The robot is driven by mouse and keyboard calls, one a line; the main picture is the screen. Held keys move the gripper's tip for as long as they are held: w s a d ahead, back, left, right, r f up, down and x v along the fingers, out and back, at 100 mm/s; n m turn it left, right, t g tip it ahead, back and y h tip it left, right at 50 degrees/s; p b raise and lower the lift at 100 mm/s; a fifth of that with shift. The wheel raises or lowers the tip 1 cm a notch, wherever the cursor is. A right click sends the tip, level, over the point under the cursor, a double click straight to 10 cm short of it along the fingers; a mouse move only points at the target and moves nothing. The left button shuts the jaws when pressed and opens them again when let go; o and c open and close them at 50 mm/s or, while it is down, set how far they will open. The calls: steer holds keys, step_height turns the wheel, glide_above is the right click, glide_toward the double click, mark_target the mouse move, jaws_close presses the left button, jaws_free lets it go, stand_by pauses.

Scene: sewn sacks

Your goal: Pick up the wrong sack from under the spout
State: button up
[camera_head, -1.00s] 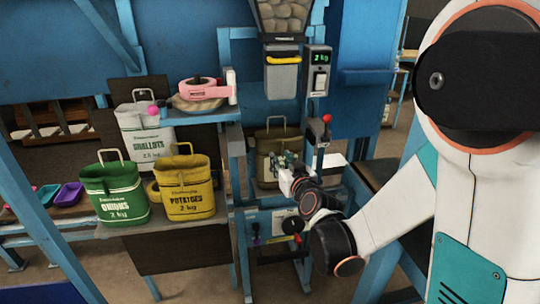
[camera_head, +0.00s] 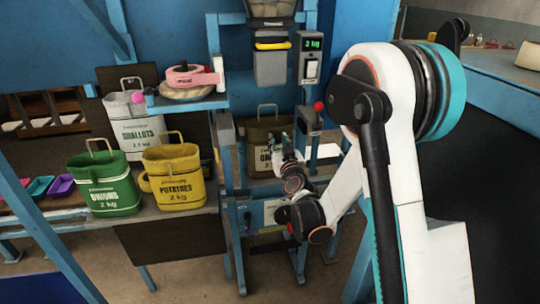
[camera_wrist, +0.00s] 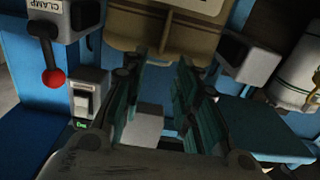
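An olive-brown sack (camera_head: 262,128) stands upright under the spout, with its wire handle up. My gripper partly covers its label, so I can read only the first letters. My gripper (camera_head: 280,150) is in front of the sack's right side in the head view. In the wrist view my gripper (camera_wrist: 157,95) has its two dark green fingers apart, with nothing between them. A tan-brown part of the sack (camera_wrist: 165,35) shows beyond the fingertips at the top. Whether the fingers touch it I cannot tell. The grey spout (camera_head: 270,68) with a yellow bar hangs above.
The yellow potatoes sack (camera_head: 178,180), green onions sack (camera_head: 105,185) and white shallots sack (camera_head: 138,130) stand to the left. A scale display (camera_head: 312,45) reads 2 kg. A red-knobbed clamp lever (camera_wrist: 53,77) is close to my gripper. Blue frame posts flank the sack.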

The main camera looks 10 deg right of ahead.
mark_target(274, 134)
steer(key=w, duration=0.1)
steer(key=w+b, duration=0.1)
steer(key=w, duration=0.2)
steer(key=shift+w+f+b, duration=0.3)
steer(key=shift+f+b, duration=0.05)
steer(key=shift+w+r, duration=0.15)
steer(key=shift+w, duration=0.4)
jaws_close()
